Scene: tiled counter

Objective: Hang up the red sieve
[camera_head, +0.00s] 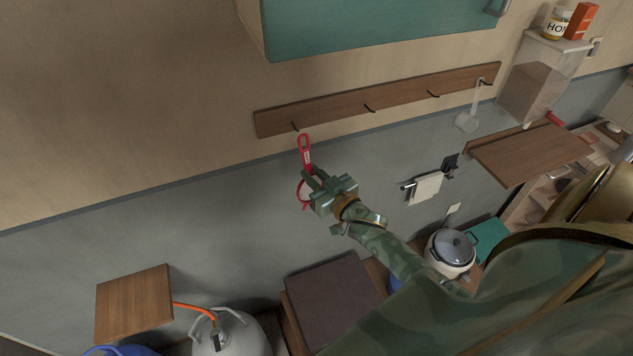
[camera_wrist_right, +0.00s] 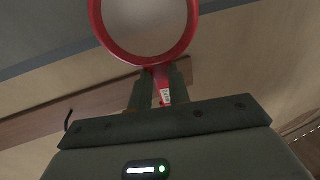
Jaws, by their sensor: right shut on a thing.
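The red sieve (camera_head: 304,150) is in my right gripper (camera_head: 313,180), held in front of the wall with its handle pointing up. The top of its handle is just below the leftmost hook (camera_head: 295,127) of the wooden hook rail (camera_head: 330,108); I cannot tell whether they touch. In the right wrist view the sieve's round red rim and pale mesh (camera_wrist_right: 145,25) show beyond the gripper (camera_wrist_right: 158,90), whose fingers are shut on the handle. The gripper covers part of the sieve in the head view. My left gripper is not in view.
A white utensil (camera_head: 467,120) hangs at the rail's right end; the two middle hooks are bare. A teal-fronted cabinet (camera_head: 370,25) is above the rail. A wooden shelf (camera_head: 530,152), a towel (camera_head: 425,187) and a rice cooker (camera_head: 450,250) are to the right. A gas bottle (camera_head: 235,335) stands below.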

